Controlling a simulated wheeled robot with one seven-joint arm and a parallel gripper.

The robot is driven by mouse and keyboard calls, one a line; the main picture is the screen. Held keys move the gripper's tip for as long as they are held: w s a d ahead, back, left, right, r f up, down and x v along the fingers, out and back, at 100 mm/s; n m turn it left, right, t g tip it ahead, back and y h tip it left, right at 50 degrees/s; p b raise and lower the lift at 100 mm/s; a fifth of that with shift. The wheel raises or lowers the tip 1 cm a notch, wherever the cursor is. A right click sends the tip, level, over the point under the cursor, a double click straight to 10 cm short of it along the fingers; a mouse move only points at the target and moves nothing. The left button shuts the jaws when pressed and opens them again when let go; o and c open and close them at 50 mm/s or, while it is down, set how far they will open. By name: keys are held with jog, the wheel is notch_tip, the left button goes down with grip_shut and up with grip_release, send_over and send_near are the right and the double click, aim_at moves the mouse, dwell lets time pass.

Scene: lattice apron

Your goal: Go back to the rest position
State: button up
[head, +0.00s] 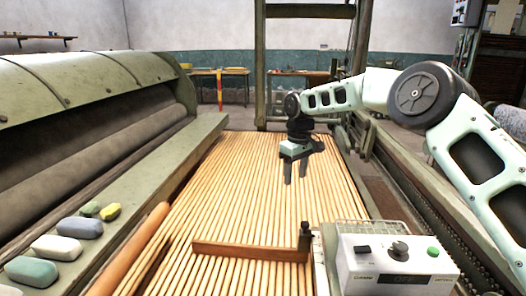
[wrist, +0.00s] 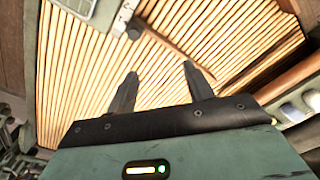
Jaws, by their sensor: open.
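My gripper (head: 295,170) hangs above the far part of the wooden slatted apron (head: 225,211), fingers pointing down. In the wrist view my gripper (wrist: 160,85) has its two dark fingers apart, with nothing between them but the slats behind. The gripper is clear of other objects. My arm reaches in from the right side of the head view.
A wooden bar (head: 250,251) lies across the near slats beside a dark post (head: 304,238). A white control box (head: 393,262) stands at the near right. Several coloured blocks, one a blue block (head: 80,227), sit on the left ledge. The slats' middle is clear.

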jog(key=s+a+r+p, duration=0.1)
jog(key=s+a+r, duration=0.2)
jog(key=s, duration=0.4)
jog(key=s+a+r+n+p, duration=0.1)
jog(key=s+a+r, duration=0.3)
jog(key=s, duration=0.4)
jog(key=s+a+r+p, duration=0.2)
jog(key=s+a+r, duration=0.1)
jog(key=s, duration=0.4)
jog(key=s+d+p, duration=0.1)
jog(key=s+d, duration=0.3)
jog(key=s, duration=0.8)
jog(key=s+d+m+p, duration=0.1)
jog(key=s+d+p, duration=0.1)
jog(key=s, duration=1.1)
jog(key=shift+s+d, duration=0.2)
jog(key=shift+d, duration=0.7)
